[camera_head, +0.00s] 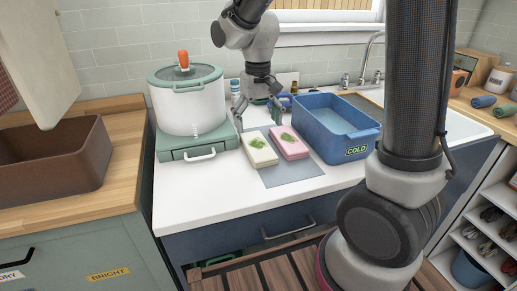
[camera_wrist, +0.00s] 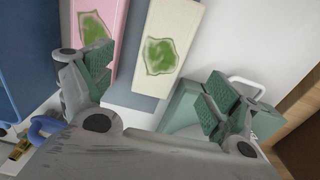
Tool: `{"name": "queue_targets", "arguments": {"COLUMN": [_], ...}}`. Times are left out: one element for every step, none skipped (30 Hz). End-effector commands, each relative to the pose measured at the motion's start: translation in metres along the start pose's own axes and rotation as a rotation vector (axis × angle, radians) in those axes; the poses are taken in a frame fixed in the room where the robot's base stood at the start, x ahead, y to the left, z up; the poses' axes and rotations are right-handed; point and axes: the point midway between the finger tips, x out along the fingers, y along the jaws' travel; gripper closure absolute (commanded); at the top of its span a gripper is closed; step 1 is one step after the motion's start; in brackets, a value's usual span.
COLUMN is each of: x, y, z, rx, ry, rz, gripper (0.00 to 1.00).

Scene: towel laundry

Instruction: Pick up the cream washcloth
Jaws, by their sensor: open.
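The cream washcloth (camera_head: 259,150) is a folded block with a green leaf mark, lying on a grey mat (camera_head: 291,171) on the white counter. A pink washcloth (camera_head: 289,142) with a similar mark lies close on its right in the head view. My gripper (camera_head: 258,117) is open above and behind the two cloths, with nothing between its fingers. In the wrist view my open gripper (camera_wrist: 160,91) has its fingers spread wide, with the cream washcloth (camera_wrist: 165,52) showing between them and the pink washcloth (camera_wrist: 95,28) beyond the left finger.
A blue tub marked COLD (camera_head: 357,148) stands right of the cloths. A white pot with a green lid (camera_head: 188,107) stands on a green base to the left. A brown bin (camera_head: 52,157) is at the far left. The counter in front of the cloths is clear.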

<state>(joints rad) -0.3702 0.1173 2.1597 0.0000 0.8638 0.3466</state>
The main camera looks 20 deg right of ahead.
Motion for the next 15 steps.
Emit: {"name": "queue_targets", "arguments": {"x": [0.007,0.011,0.015,0.019,0.023,0.028,0.032,0.036,0.043,0.049,0.053,0.059,0.063,0.066,0.069], "y": [0.000,0.000,0.000,0.000,0.000,0.000,0.000,0.001,0.001,0.001,0.001,0.001,0.001,0.001,0.001], "z": [0.001,0.000,0.001,0.001,0.001,0.002,0.003,0.003,0.004,0.005,0.006,0.005,0.005,0.005,0.005], "rx": [0.000,0.000,0.000,0.000,0.000,0.000,0.000,0.000,0.000,0.000,0.000,0.000,0.000,0.000,0.000], "ry": [-0.005,-0.004,-0.004,-0.004,-0.004,-0.005,-0.004,-0.005,-0.005,-0.006,-0.005,-0.005,-0.004,-0.004,-0.004], "rz": [0.002,0.001,0.002,0.001,0.001,0.002,0.002,0.002,0.002,0.002,0.002,0.002,0.001,0.001,0.001], "gripper": [0.11,0.11,0.11,0.11,0.11,0.11,0.11,0.11,0.11,0.11,0.11,0.11,0.11,0.11,0.11]}}
